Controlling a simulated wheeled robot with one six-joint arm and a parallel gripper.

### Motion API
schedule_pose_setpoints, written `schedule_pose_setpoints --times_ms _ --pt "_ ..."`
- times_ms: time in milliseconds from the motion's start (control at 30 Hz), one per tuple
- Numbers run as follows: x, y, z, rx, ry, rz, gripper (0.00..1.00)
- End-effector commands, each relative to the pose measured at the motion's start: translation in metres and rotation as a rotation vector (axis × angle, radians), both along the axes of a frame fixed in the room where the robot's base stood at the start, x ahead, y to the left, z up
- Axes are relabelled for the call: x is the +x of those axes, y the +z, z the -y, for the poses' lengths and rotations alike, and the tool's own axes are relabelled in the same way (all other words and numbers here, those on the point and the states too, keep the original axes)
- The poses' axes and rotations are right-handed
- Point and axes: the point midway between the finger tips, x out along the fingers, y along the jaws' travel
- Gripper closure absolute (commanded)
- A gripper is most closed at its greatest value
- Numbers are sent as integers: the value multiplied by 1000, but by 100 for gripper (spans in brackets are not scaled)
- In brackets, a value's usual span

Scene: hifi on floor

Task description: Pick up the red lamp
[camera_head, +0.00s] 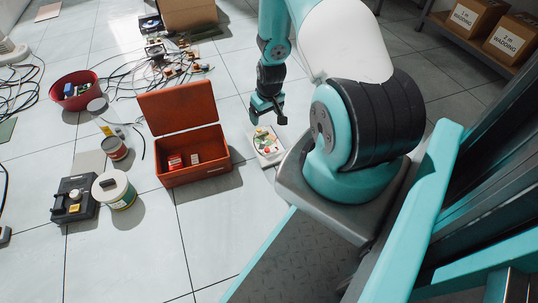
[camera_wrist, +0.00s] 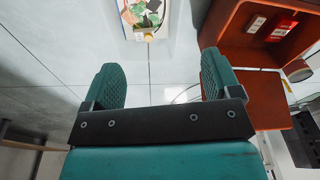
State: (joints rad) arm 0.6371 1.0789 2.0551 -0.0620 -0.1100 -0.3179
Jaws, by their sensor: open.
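My gripper (camera_head: 268,115) is open and empty, pointing down above the floor beside a small white tray (camera_head: 277,158). In the wrist view its two teal fingers (camera_wrist: 161,72) stand wide apart with bare floor tiles between them. The white tray (camera_wrist: 127,27) holds small mixed parts and lies beyond the fingertips. An open red toolbox (camera_head: 194,175) stands to the left of the gripper. Inside it is a small red item (camera_head: 175,162), which shows in the wrist view (camera_wrist: 283,27) beside a whitish one. I cannot tell which small piece is the red lamp.
A white tub (camera_head: 116,192), a dark device (camera_head: 74,199) and a can (camera_head: 115,149) stand left of the toolbox. A red bowl (camera_head: 74,90) and tangled cables (camera_head: 150,70) lie farther back. The floor in front of the toolbox is clear.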

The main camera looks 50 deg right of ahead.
Motion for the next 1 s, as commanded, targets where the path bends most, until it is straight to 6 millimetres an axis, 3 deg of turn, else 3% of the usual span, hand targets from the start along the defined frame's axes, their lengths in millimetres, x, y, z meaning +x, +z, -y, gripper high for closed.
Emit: schedule_pose_setpoints --times_ms 33,167,600,733,1000 --pt "-9 -16 7 -5 -16 -9 17" --pt "-19 -39 15 -17 -33 -17 17" --pt "-9 -135 19 -17 -32 -17 17" --pt "-6 -150 20 -17 -32 -17 17" --pt "-5 -161 20 -17 -32 -17 17"
